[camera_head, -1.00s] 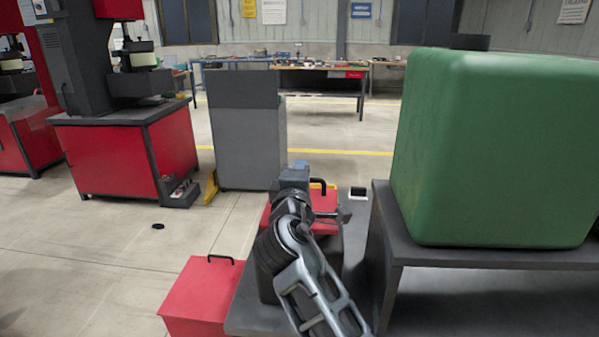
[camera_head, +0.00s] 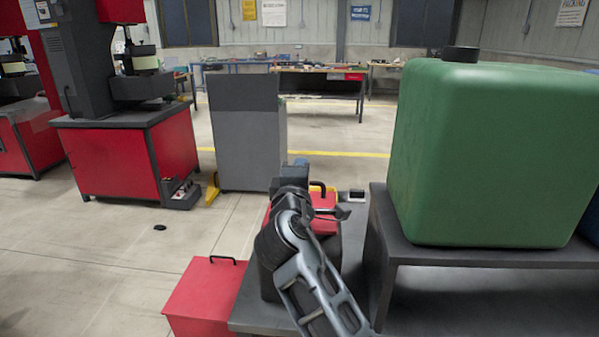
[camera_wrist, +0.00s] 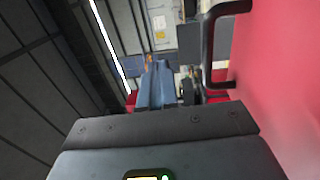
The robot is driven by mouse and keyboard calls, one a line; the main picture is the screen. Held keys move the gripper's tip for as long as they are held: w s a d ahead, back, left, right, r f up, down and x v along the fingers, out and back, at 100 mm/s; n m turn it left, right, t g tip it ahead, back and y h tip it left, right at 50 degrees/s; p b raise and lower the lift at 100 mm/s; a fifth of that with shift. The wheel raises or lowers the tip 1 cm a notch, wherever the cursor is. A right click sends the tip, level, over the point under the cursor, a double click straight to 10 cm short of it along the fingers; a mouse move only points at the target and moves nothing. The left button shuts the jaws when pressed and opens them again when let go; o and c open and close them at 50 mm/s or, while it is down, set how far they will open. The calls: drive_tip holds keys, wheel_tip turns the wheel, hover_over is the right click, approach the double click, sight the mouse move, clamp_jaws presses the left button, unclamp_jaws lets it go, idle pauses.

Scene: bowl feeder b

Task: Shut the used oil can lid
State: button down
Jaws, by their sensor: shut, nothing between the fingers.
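A red can with a black handle (camera_head: 318,187) stands behind my arm in the head view, partly hidden, so I cannot tell how far its lid is open. In the wrist view a red panel (camera_wrist: 285,100) with a black handle (camera_wrist: 209,45) fills the right side, close beside my gripper. My gripper (camera_wrist: 157,80) shows as blue fingers pointing away, shut and empty, left of the handle. In the head view its blue tip (camera_head: 301,163) is left of the red can's handle. I see no contact with the panel.
A second red box (camera_head: 203,292) with a black handle stands on the floor at lower left. A large green tank (camera_head: 490,155) sits on a dark bench (camera_head: 455,257) at right. A grey cabinet (camera_head: 245,140) stands ahead.

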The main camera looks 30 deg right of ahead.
drive_tip(key=s+a+r, duration=0.4)
drive_tip(key=s+r, duration=0.1)
drive_tip(key=r, duration=0.4)
drive_tip(key=s+a+f+y, duration=0.2)
drive_tip(key=s+f+y, duration=0.2)
drive_tip(key=s+f, duration=0.65)
drive_tip(key=s+a+f+y, duration=0.3)
drive_tip(key=s+f+y, duration=0.35)
drive_tip(key=f, duration=0.65)
drive_tip(key=s+a+f+m, duration=0.1)
drive_tip(key=s+m, duration=0.1)
drive_tip(key=s, duration=0.6)
drive_tip(key=s+f+m, duration=0.2)
drive_tip(key=s+m, duration=0.1)
drive_tip(key=s, duration=0.6)
drive_tip(key=s+r+m, duration=0.5)
drive_tip(key=s, duration=0.8)
drive_tip(key=shift+s+d+r+m+y, duration=0.15)
drive_tip(key=shift+s+m+y, duration=0.15)
drive_tip(key=shift+y, duration=0.15)
drive_tip(key=shift+w, duration=0.1)
